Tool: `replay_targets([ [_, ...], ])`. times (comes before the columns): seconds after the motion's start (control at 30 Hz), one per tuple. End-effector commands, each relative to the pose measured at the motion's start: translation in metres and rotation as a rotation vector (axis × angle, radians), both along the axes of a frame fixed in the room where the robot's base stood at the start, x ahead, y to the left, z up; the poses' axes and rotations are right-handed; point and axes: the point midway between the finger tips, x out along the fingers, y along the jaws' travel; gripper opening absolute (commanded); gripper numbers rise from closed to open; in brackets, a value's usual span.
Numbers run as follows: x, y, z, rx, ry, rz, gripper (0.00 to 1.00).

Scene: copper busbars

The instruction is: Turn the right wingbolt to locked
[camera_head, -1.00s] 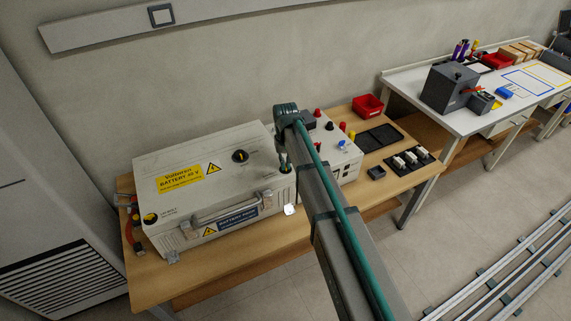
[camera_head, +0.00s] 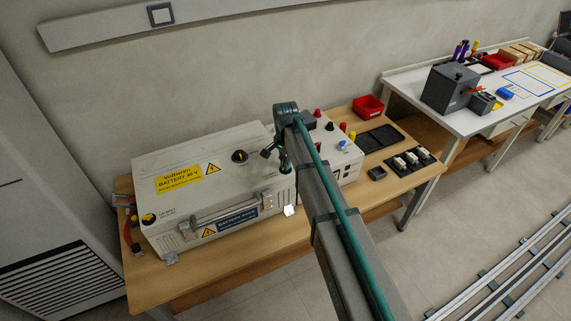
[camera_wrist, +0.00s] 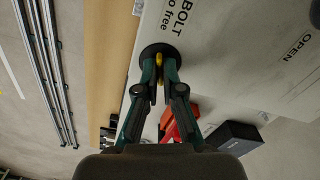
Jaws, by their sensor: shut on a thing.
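The white battery box (camera_head: 215,190) with yellow and blue labels stands on the wooden table. In the wrist view, the right wingbolt (camera_wrist: 160,66) is a small yellow wing on a round black base (camera_wrist: 174,53) on the box lid. My gripper (camera_wrist: 160,72) is shut on the yellow wing, its two fingertips on either side of it. In the head view, my gripper (camera_head: 285,168) is at the box's right front corner and hides this wingbolt. The left wingbolt (camera_head: 150,217), black and yellow, sits at the left front corner. Lid lettering reads "BOLT", "to free" and "OPEN".
A black rotary knob (camera_head: 239,156) is on the lid. A white unit with coloured terminals (camera_head: 343,146) stands close to the box's right. A red bin (camera_head: 368,106) and black trays (camera_head: 380,138) lie further right. A handle (camera_head: 222,209) crosses the box front.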

Motion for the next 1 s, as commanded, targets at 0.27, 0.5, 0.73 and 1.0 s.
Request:
replay_targets([
  [0.27,0.0001,0.0,0.0001,0.0,0.0,-0.217,0.0],
  [0.5,0.0002,0.0001,0.0003,0.001,-0.001,-0.331,0.0],
  [0.73,0.0002,0.0001,0.0005,0.001,-0.001,-0.377,0.0],
  [1.0,0.0003,0.0001,0.0005,0.001,-0.001,-0.383,0.0],
])
